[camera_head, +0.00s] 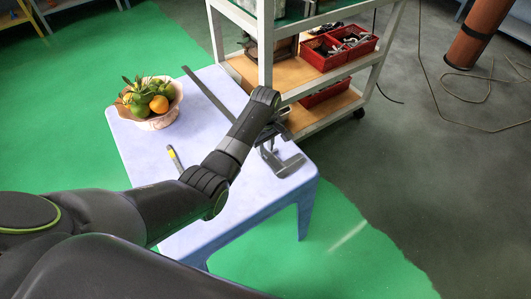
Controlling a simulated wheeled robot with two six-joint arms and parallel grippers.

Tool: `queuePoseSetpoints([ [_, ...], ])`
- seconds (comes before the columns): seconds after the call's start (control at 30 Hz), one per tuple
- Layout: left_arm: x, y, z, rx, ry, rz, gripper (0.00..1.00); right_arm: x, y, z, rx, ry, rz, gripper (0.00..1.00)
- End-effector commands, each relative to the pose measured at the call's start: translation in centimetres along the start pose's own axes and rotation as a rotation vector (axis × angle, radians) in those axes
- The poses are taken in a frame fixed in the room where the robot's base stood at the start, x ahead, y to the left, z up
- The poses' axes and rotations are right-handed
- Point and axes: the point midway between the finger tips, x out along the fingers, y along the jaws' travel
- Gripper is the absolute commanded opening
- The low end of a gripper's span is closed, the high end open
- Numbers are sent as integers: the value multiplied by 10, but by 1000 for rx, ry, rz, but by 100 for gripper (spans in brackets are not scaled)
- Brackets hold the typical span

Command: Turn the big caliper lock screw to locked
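The big caliper (207,93) lies on the light lavender table. Its long dark beam runs from the upper left towards the right side of the table, and its grey jaws (284,163) show near the table's right edge. My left gripper (275,131) is over the caliper's slider area, close above the jaws. My own wrist covers most of its fingers, so I cannot tell whether they are open or shut, or touching anything. The lock screw cannot be made out; that part is hidden or too small. My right gripper is not in view.
A bowl (158,119) of green and orange fruit stands at the table's back left. The tooling cart (330,112) with red bins (325,52) stands close behind the table (232,205).

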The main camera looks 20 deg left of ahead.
Motion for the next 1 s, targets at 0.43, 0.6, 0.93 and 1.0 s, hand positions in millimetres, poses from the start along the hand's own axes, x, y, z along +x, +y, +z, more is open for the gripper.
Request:
queuePoseSetpoints([
  [0.43, 29, 0, 0, 1, 0, 1, 25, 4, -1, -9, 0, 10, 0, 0],
  [0.6, 29, 0, 0, 0, 0, 1, 20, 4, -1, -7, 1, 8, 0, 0],
  [0.93, 29, 0, 0, 0, 0, 0, 0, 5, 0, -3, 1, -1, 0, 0],
  [1.0, 29, 0, 0, 2, 0, 0, 0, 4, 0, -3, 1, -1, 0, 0],
])
